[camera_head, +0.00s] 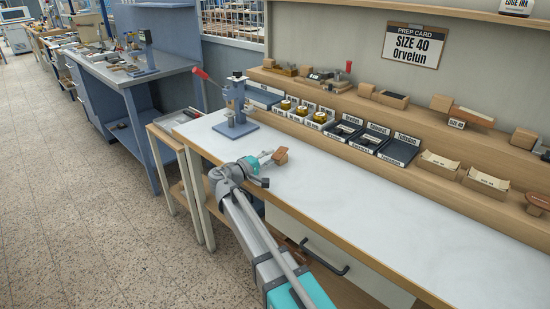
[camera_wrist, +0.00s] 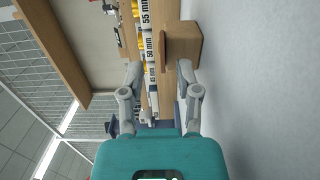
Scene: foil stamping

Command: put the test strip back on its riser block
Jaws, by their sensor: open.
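A brown test strip (camera_head: 282,152) rests on a small wooden riser block (camera_head: 279,161) on the white bench top. In the wrist view, the strip (camera_wrist: 163,50) lies along the top side of the block (camera_wrist: 187,45). The picture there is turned, with the bench on the right. My gripper (camera_head: 268,157) is low over the bench, beside the strip and block. Its fingers (camera_wrist: 159,68) are open and spread, with the strip's near end showing between the tips. I cannot tell whether a finger touches the strip or block.
A blue stamping press (camera_head: 235,108) with a red lever stands at the bench's left end. Foil rolls (camera_head: 301,111), dark trays (camera_head: 370,139) and wooden blocks line the back shelf (camera_head: 330,88). The white bench top (camera_head: 400,215) is clear to the right.

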